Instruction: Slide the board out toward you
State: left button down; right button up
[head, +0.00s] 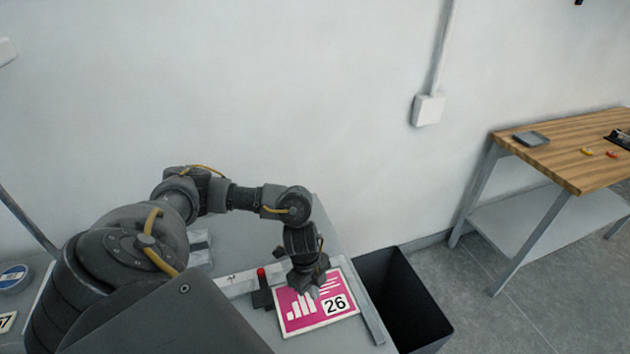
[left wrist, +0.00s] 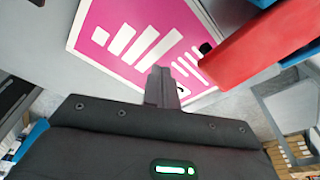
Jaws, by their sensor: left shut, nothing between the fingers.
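The board (head: 293,322) is a pink panel with a white border, white bars and a "26" label. It lies flat on the grey table, beside a pale strip. My left gripper (head: 314,291) is over the board's upper part, pointing down, with its fingers shut and nothing between them. The left wrist view shows the closed fingers (left wrist: 161,88) at the edge of the pink board (left wrist: 105,38). I cannot tell whether the fingertips touch it. The "26" label is mostly hidden in that view. My right gripper is not in view.
A red-topped black lever (head: 262,288) stands left of the board; a large red part (left wrist: 262,45) shows close in the left wrist view. A grey bar (head: 367,308) edges the table at right. Beyond it is a black bin (head: 405,300). A wooden-topped bench (head: 570,160) stands farther right.

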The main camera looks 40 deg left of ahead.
aim_at(318, 314)
pick_arm(q)
jog(key=shift+f+b, duration=0.35)
jog(key=shift+f, duration=0.3)
jog(key=shift+d, duration=0.1)
jog(key=shift+s+d+r+p, duration=0.1)
jog(key=shift+s+d+p, duration=0.25)
jog(key=shift+d+p, duration=0.25)
jog(key=shift+s, duration=0.1)
jog(key=shift+d, duration=0.1)
jog(key=shift+s+d+f+p, duration=0.2)
jog(key=shift+s+d+p, duration=0.3)
jog(key=shift+d+p, duration=0.1)
jog(key=shift+s+d+f, duration=0.1)
jog(key=shift+s+d, duration=0.05)
jog(key=shift+s, duration=0.1)
